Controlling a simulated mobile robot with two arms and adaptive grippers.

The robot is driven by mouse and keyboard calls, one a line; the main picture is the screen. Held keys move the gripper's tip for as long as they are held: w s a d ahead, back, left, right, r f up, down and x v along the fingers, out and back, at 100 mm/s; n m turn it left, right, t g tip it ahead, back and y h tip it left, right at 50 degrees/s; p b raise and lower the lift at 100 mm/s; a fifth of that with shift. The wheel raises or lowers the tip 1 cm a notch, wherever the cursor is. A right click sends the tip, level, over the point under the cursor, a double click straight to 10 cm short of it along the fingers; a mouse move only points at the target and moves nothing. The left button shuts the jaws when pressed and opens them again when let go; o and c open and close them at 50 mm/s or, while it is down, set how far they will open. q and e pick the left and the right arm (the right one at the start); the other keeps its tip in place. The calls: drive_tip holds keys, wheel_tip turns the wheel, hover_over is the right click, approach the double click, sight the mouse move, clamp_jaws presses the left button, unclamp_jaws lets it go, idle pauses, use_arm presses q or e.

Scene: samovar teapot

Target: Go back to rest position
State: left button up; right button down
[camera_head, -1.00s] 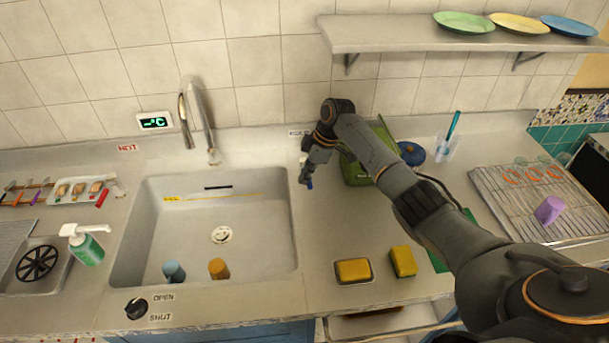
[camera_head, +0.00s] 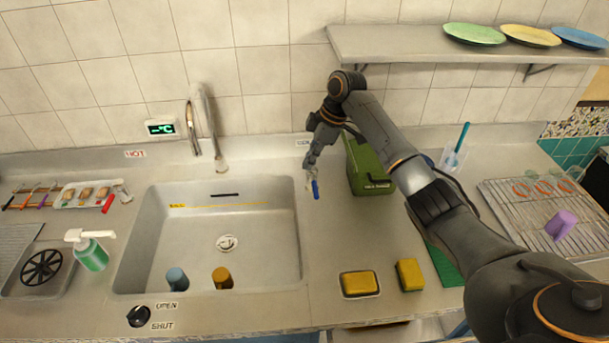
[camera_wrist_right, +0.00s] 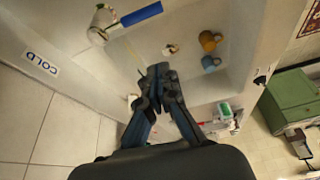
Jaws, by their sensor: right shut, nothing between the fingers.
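My right gripper (camera_head: 310,168) is near the right rear corner of the sink, above the counter. Its fingers (camera_wrist_right: 159,74) are together and empty in the right wrist view. A cold tap with a blue handle (camera_head: 315,189) stands just below the gripper in the head view. The blue handle (camera_wrist_right: 141,14) also shows in the right wrist view, apart from the fingertips. My left gripper is not in view.
The sink (camera_head: 215,255) holds a blue cup (camera_head: 177,279) and an orange cup (camera_head: 222,278). A green box (camera_head: 369,168) stands beside my right forearm. The shelf (camera_head: 470,43) with plates is above. Sponges (camera_head: 359,284) lie in front.

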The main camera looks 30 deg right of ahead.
drive_tip(key=shift+w+d+r, duration=0.1)
drive_tip(key=shift+r, duration=0.25)
drive_tip(key=shift+r, duration=0.1)
